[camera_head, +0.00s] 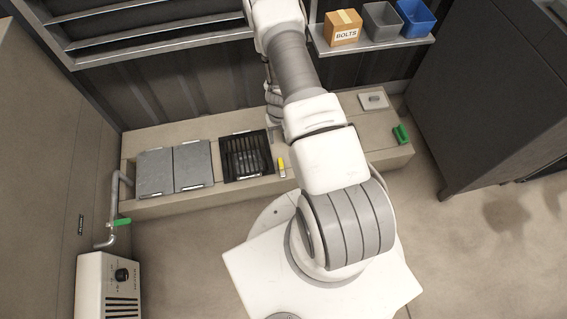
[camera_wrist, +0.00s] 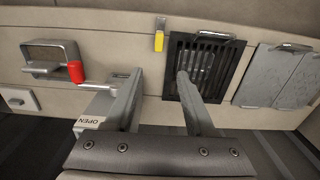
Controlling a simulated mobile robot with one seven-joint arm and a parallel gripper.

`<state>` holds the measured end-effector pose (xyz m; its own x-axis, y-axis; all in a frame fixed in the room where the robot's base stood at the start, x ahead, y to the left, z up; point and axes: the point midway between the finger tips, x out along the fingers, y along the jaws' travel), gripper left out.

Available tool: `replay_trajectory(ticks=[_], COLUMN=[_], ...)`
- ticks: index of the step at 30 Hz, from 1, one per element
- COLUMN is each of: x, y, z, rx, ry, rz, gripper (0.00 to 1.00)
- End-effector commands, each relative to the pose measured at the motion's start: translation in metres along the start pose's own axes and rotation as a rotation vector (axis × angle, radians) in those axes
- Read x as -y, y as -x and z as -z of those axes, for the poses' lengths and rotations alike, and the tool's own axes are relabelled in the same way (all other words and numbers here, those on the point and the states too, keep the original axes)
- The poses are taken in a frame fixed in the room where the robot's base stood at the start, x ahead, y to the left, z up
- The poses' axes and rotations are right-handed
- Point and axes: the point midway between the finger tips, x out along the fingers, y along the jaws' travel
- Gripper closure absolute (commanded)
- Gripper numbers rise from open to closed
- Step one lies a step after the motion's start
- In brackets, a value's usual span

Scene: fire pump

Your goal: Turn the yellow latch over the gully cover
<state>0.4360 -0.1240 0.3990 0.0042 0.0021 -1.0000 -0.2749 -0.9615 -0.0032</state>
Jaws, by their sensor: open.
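The yellow latch (camera_head: 281,164) sits on the ledge just right of the dark gully cover (camera_head: 246,155), a slatted black grate set in the ledge. In the wrist view the latch (camera_wrist: 159,41) stands upright in the picture, just left of the grate (camera_wrist: 202,65), apart from its frame. My gripper (camera_wrist: 161,77) is open and empty. In the wrist view its fingertips lie below the latch, the right one overlapping the grate; no contact shows. In the head view my arm hides most of the gripper.
Grey plates (camera_head: 174,168) lie left of the grate. In the wrist view a red handle (camera_wrist: 76,72) on a grey bracket and an OPEN label (camera_wrist: 89,122) are near my left finger. A green handle (camera_head: 401,134) is at the ledge's right end. A shelf holds a BOLTS box (camera_head: 343,30).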

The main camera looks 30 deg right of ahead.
Motion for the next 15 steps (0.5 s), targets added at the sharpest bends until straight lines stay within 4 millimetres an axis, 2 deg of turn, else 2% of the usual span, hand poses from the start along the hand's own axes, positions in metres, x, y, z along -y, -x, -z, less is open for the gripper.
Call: replay_trajectory(ticks=[8, 15], x=[-0.002, -0.002], y=[-0.033, -0.087], z=[-0.003, -0.004], rx=[0.005, 0.006], ry=[-0.001, -0.002], rz=[-0.004, -0.003], gripper=[0.45, 0.45])
